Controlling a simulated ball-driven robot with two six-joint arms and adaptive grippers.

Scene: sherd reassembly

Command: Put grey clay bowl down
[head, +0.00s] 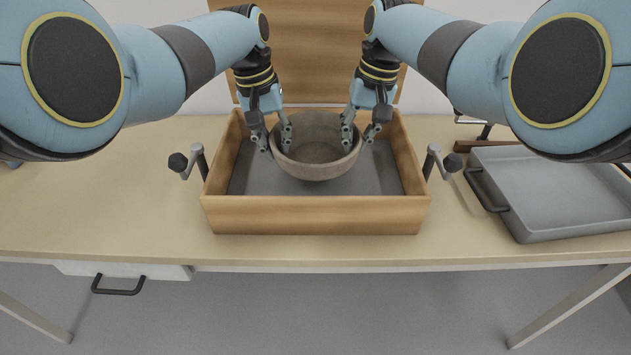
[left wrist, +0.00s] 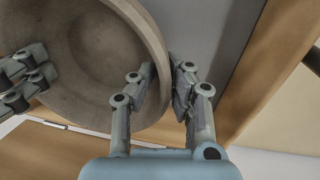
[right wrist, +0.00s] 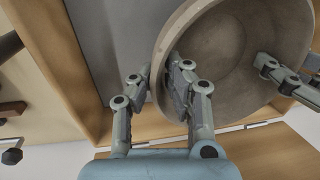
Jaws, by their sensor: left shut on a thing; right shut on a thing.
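The grey clay bowl (head: 315,158) is upright over the wooden box (head: 316,214) with a grey floor, within its walls. I cannot tell whether its base touches the floor. My left gripper (head: 276,140) is shut on the bowl's left wall, with one finger inside the rim and one outside. The left wrist view shows that grip on the bowl (left wrist: 95,55) close up. My right gripper (head: 358,136) is shut on the bowl's right wall in the same way. The right wrist view shows its fingers astride the bowl's rim (right wrist: 235,60).
The box's wooden lid (head: 300,50) stands open at the back. Dark-knobbed clamps (head: 190,160) (head: 441,160) flank the box. A grey metal tray (head: 555,190) with a black handle lies at the right. The table's left side (head: 90,200) is clear.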

